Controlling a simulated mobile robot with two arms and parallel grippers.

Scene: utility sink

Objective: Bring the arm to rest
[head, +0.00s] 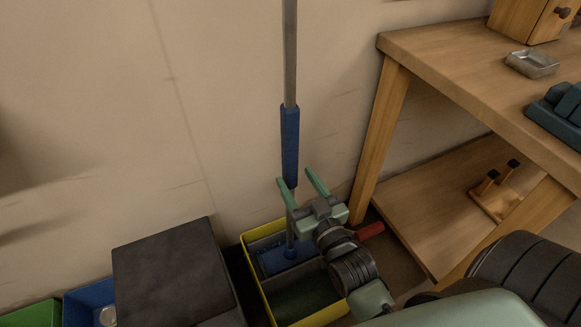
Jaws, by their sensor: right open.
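My right gripper (298,176) is open, with its two pale green fingers pointing up and apart. It is in the head view, just below the blue grip sleeve (290,145) of a mop with a long grey pole (290,50). The pole runs down close by the left finger, and I cannot tell whether they touch. The mop stands nearly upright, its blue head (286,256) in a yellow-rimmed bucket (262,294). My right wrist hides part of the bucket's right side. My left gripper is not in view.
A wooden table (440,50) with a lower shelf (440,205) stands to the right. A metal tray (532,64) lies on top. A dark box (172,270), a blue bin (88,300) and a green bin (32,314) stand left of the bucket. A plain wall rises behind.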

